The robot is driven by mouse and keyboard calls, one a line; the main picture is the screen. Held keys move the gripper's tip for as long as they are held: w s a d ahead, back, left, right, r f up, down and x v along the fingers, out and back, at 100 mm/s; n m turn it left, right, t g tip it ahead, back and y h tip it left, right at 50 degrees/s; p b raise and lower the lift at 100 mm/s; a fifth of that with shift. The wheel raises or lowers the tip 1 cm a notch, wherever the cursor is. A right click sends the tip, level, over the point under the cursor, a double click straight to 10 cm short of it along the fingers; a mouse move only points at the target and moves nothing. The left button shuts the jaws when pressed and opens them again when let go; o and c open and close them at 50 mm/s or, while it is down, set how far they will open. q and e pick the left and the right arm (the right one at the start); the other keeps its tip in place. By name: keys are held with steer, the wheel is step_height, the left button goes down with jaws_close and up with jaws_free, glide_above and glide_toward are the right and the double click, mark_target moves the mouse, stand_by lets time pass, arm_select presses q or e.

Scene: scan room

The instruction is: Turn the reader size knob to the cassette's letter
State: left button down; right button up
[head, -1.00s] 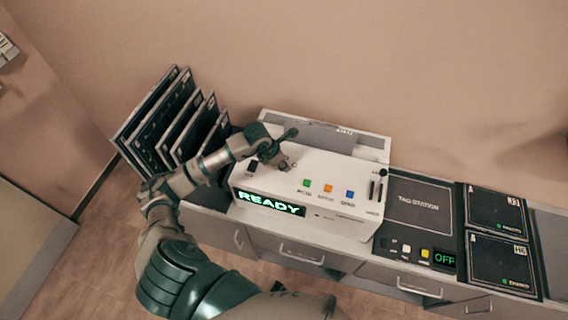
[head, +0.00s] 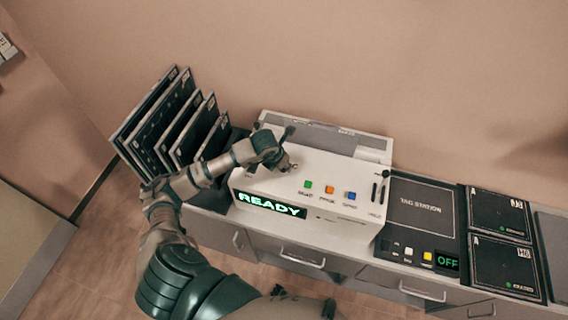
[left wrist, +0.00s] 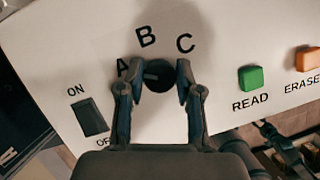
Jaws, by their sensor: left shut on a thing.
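The reader (head: 305,185) is a white box on the counter, and its display reads READY. Its dark round size knob (left wrist: 160,74) sits under the printed letters A, B and C in the left wrist view. A pale mark on the knob points left, towards A. My left gripper (left wrist: 160,82) is shut on the knob, one finger on each side; the left finger partly covers the A. In the head view my left gripper (head: 284,160) hides the knob. Two dark cassettes (head: 499,214) (head: 505,264) lie at the right, each marked A at its upper left corner.
An ON/OFF switch (left wrist: 91,117) is left of the knob; green READ (left wrist: 250,78) and orange ERASE (left wrist: 309,60) buttons are right. Several dark panels (head: 170,125) stand in a rack at the left. The tag station (head: 420,207), showing OFF, lies between reader and cassettes.

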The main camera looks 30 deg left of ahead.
arm_select(q)
steer(key=shift+s+f, duration=0.2)
steer(key=shift+f, duration=0.05)
steer(key=c, duration=0.9)
jaws_free()
steer(key=shift+o, duration=0.7)
steer(key=shift+s+a+r, duration=0.1)
steer(key=shift+a+r, duration=0.05)
steer(key=shift+r, duration=0.25)
steer(key=v, duration=1.1)
steer(key=shift+a+r, duration=0.15)
steer(key=shift+r, duration=0.05)
steer(key=shift+s+f, duration=0.1)
